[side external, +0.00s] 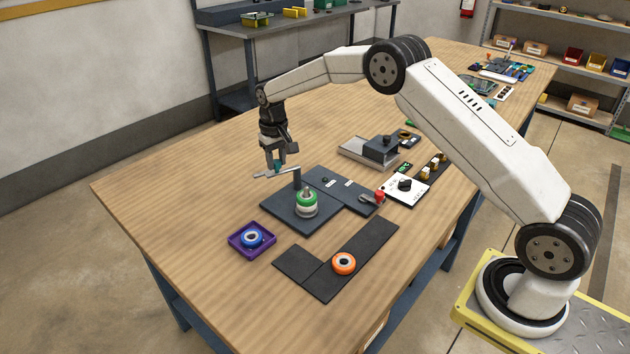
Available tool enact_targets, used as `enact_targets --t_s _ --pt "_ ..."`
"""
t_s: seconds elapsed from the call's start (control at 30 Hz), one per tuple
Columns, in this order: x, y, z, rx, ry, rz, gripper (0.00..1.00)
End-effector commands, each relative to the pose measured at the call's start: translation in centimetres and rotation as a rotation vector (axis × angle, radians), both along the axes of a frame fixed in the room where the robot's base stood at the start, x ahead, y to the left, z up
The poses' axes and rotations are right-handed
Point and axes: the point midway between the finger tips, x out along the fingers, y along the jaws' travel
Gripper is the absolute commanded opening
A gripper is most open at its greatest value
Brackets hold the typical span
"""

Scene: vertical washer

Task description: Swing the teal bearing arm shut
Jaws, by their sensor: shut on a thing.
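The bearing arm (288,171) is a thin grey bar on top of a dark upright post (297,181). The post stands on a dark base plate (275,209). The bar points left from the post, out past the plate's back left edge, clear of the green and white wheel stack (306,199). My gripper (277,168) points down over the bar. It is shut on a small teal part of the bearing arm, which shows between the fingers. The fingers hide most of this teal part.
A purple tray (236,246) with a blue ring stands at the front left. An orange ring (344,264) lies on a black mat (318,284). A white panel with a black knob (405,188) and a grey machine block (381,149) stand to the right. The table left of my gripper is clear.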

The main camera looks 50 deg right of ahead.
Motion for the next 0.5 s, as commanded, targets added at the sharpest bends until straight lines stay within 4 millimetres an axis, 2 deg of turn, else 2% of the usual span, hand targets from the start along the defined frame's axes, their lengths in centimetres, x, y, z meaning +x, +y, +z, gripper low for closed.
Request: enact_targets --t_s 0.5 --pt "-0.14 0.04 0.17 0.000 -0.002 0.035 0.00"
